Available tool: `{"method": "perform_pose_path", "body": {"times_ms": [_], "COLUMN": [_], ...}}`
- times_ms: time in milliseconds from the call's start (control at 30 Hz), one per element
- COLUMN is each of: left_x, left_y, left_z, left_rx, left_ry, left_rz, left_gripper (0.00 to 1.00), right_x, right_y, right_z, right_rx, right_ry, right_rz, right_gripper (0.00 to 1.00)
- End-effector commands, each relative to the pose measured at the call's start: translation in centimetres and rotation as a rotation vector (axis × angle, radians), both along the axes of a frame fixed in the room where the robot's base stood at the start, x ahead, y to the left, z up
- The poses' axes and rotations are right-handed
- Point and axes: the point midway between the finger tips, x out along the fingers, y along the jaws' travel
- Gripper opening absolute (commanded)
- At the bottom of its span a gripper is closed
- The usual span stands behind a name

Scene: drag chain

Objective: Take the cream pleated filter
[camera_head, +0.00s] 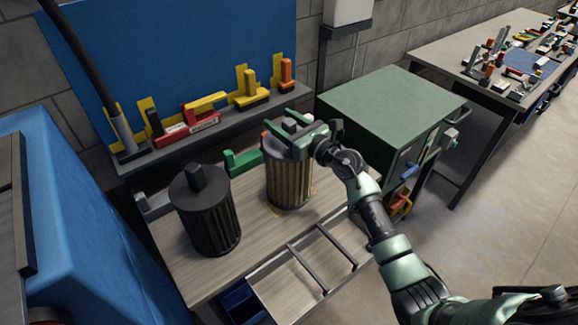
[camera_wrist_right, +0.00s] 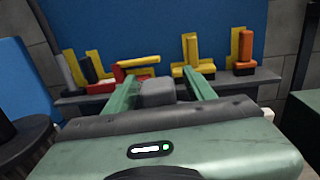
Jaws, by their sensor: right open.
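The cream pleated filter (camera_head: 289,182) stands upright on the wooden bench top, with a dark cap and a grey knob (camera_head: 291,125). My right gripper (camera_head: 272,126) is over the top of the filter, its green fingers open and spread to either side of the knob. In the right wrist view the grey knob (camera_wrist_right: 157,92) sits between the two fingers (camera_wrist_right: 158,82); I cannot tell whether either finger touches it. The filter's pleated body is hidden in that view. My left gripper is not in view.
A black pleated filter (camera_head: 209,215) stands left of the cream one. Behind is a shelf (camera_head: 225,122) with red and yellow tools. A green cabinet (camera_head: 390,100) stands to the right. A metal rack (camera_head: 320,262) lies at the bench's front.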

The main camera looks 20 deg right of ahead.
Motion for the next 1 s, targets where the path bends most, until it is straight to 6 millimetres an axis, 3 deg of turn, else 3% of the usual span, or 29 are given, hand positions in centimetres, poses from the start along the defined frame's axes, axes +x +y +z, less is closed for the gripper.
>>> {"method": "perform_pose_path", "body": {"times_ms": [233,267,433,1000], "left_x": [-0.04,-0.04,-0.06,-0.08], "left_y": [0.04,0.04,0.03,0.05], "left_z": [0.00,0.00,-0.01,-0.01], "left_rx": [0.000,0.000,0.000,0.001], "left_ry": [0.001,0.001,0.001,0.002], "left_rz": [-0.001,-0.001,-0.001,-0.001], "left_gripper": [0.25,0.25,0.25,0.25], "right_x": [0.21,0.21,0.20,0.19], "right_y": [0.13,0.13,0.10,0.09], "right_z": [-0.04,-0.04,-0.03,-0.04], "right_rx": [0.000,0.000,0.000,0.000], "right_ry": [0.000,0.000,0.000,0.000], "right_rz": [0.000,0.000,0.000,0.000], "right_gripper": [0.55,0.49,0.02,0.00]}}
